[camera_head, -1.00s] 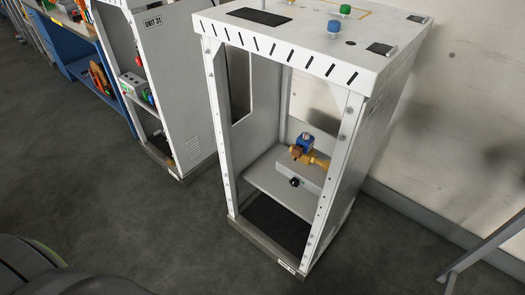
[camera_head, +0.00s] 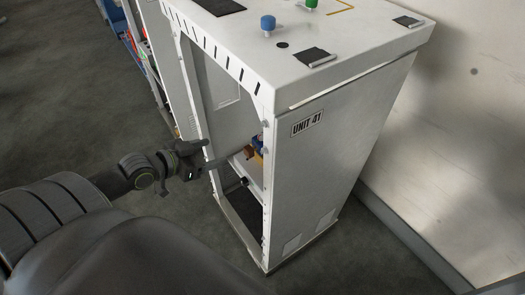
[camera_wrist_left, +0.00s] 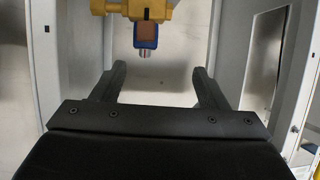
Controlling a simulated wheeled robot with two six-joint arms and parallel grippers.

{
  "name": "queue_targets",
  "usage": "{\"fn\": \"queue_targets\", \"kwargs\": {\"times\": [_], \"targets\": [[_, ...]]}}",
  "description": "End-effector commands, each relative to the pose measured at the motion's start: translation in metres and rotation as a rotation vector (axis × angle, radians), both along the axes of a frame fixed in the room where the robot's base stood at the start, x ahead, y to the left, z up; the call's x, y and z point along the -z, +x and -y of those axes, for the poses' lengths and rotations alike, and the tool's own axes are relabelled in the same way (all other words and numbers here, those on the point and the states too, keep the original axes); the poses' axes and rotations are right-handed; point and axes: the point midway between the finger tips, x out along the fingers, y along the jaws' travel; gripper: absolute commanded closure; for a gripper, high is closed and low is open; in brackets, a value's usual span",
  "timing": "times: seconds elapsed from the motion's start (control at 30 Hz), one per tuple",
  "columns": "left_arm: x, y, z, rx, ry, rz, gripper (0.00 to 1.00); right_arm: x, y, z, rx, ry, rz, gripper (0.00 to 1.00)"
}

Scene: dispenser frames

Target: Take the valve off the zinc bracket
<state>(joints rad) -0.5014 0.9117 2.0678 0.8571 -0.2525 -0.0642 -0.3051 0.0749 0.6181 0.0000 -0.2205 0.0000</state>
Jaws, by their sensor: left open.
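The valve has a brass-yellow body and a blue part. In the head view, a sliver of the valve (camera_head: 258,151) shows through the open front of the cabinet marked UNIT 41, partly hidden by its corner post. In the left wrist view, the valve (camera_wrist_left: 146,32) is at the top centre, blue part pointing down the picture, upper body cut off. My left gripper (camera_head: 226,153) reaches in at the cabinet's open front. In the left wrist view, its fingers (camera_wrist_left: 159,76) are apart and empty, short of the valve. I cannot make out the zinc bracket. My right gripper is not in view.
The white cabinet (camera_head: 318,170) has upright posts on both sides of its opening. A blue knob (camera_head: 268,23) and a green knob (camera_head: 311,3) stand on its top. Another cabinet is behind at left. A wall (camera_head: 465,130) is at the right; the floor at left is clear.

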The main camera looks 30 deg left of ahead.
Motion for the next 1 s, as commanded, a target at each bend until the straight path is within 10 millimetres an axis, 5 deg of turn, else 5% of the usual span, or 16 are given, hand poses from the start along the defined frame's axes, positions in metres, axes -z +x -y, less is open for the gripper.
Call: {"fn": "queue_targets", "kwargs": {"times": [0.2, 1.0], "targets": [[-0.020, 0.002, 0.023, 0.059, -0.025, 0.020, 0.33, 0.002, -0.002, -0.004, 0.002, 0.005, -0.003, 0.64], [0.023, 0.101, 0.058, 0.059, -0.024, 0.018, 0.33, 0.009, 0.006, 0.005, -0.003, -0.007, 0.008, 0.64]]}}
